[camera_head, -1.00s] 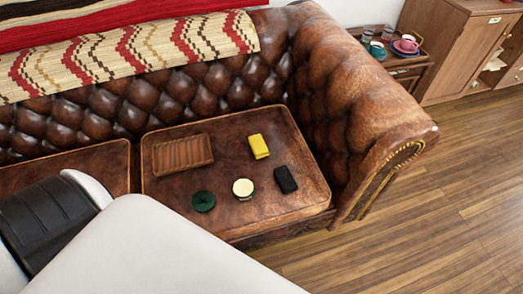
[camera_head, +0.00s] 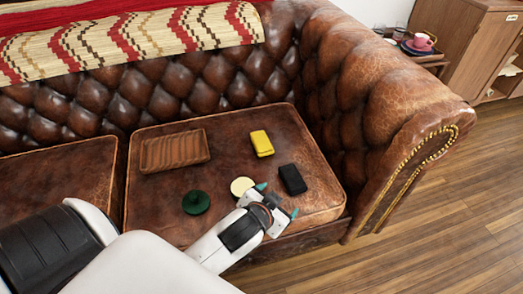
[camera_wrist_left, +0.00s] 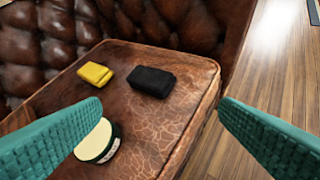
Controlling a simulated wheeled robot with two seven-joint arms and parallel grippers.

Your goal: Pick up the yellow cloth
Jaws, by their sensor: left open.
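The yellow cloth (camera_head: 262,143) is a small folded block lying on the brown leather sofa seat (camera_head: 225,150). In the left wrist view the yellow cloth (camera_wrist_left: 95,74) lies at the upper left, beyond the fingers. My left gripper (camera_head: 278,199) is at the front of the seat, its teal fingers apart, nearer the front edge than the cloth and not touching it. In the left wrist view the open fingers (camera_wrist_left: 160,115) have nothing between them held. My right gripper does not show.
A black folded block (camera_head: 292,179) lies between my left gripper and the seat's right side. A round cream-topped tin (camera_head: 241,186) is beside the gripper, partly hidden. A green round object (camera_head: 196,202) and a brown ribbed tray (camera_head: 175,151) lie farther left. The sofa arm (camera_head: 385,110) rises at right.

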